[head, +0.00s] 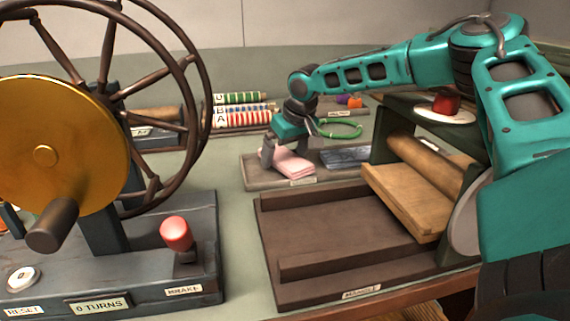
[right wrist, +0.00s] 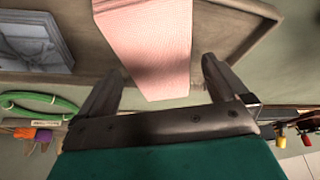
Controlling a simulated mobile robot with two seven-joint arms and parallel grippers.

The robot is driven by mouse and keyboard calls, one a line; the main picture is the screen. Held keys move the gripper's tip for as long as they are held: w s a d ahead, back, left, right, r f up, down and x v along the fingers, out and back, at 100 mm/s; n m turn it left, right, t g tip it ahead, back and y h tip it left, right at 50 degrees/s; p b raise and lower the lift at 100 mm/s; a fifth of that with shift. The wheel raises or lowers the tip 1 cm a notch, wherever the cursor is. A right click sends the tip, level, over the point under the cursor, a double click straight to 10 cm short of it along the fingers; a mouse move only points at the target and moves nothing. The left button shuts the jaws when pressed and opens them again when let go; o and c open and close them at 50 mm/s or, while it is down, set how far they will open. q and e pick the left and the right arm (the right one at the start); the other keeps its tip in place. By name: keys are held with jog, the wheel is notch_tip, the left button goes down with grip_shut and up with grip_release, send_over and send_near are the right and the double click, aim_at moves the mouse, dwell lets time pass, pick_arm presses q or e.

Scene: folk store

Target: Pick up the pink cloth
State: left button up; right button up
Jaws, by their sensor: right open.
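The pink cloth (head: 293,163) is a folded stack lying on a low grey-brown tray (head: 257,183) in the head view. My right gripper (head: 286,157) is open and right at the cloth, with its fingers pointing down. In the right wrist view the cloth (right wrist: 148,45) reaches in between the two spread fingers of the gripper (right wrist: 162,72), with a gap on each side. Whether the fingers touch it cannot be told. My left gripper is in neither view.
A green ring (head: 340,130) lies behind. A wheel with a gold disc (head: 60,150) stands left, with a red-knobbed lever (head: 176,235). A wooden roller press (head: 420,185) stands right.

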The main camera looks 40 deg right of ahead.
jog(key=shift+r, duration=0.1)
jog(key=c, duration=1.2)
